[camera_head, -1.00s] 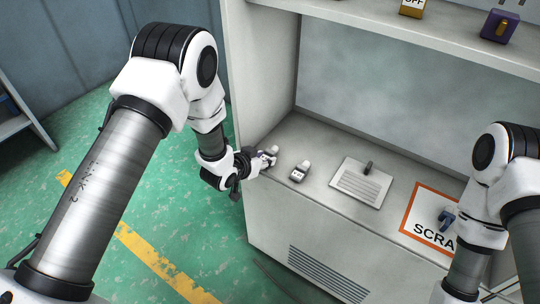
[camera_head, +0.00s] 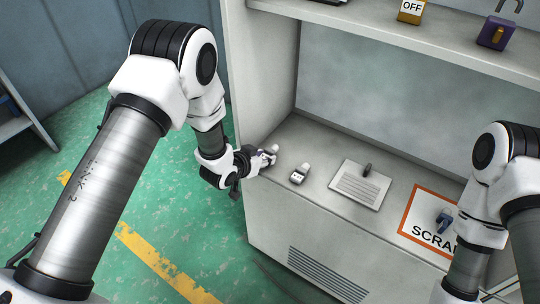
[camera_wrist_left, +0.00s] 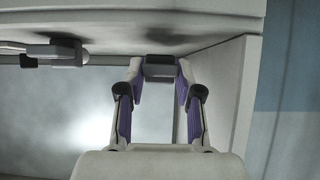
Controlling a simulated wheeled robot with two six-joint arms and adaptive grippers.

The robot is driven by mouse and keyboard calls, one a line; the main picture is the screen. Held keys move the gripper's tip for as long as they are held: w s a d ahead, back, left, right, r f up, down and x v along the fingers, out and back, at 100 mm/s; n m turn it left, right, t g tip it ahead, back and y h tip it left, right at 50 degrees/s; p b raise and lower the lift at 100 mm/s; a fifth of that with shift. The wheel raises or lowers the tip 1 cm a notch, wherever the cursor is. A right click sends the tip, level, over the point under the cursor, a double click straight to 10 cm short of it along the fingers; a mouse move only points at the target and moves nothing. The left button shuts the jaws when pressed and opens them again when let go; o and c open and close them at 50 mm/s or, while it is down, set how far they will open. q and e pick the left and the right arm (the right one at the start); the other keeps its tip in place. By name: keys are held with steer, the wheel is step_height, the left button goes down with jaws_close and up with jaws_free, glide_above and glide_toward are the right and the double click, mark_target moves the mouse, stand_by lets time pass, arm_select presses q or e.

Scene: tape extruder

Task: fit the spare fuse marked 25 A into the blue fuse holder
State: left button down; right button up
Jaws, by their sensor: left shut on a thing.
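My left gripper (camera_head: 266,159) is at the left end of the grey worktop, with its fingers shut on a small piece. In the left wrist view this piece is a dark grey block (camera_wrist_left: 160,67) between the fingertips (camera_wrist_left: 160,88). No marking on it can be read. A second small light grey piece with a dark front (camera_head: 299,174) stands on the worktop just right of the gripper. It is apart from the gripper. A small blue part (camera_head: 444,221) lies on the orange-bordered scrap mat; I cannot tell if it is the blue fuse holder. My right gripper is out of view.
A pale lined plate (camera_head: 358,187) with a dark upright part lies mid-worktop. The scrap mat (camera_head: 411,227) lies to its right, partly behind my right arm. A shelf (camera_head: 350,19) above carries a yellow OFF box (camera_head: 411,11) and a purple box (camera_head: 494,34). The cabinet's side wall stands close to the left gripper.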

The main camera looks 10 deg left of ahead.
arm_select(q)
steer(key=shift+r+p, duration=1.55)
steer(key=shift+r, duration=0.7)
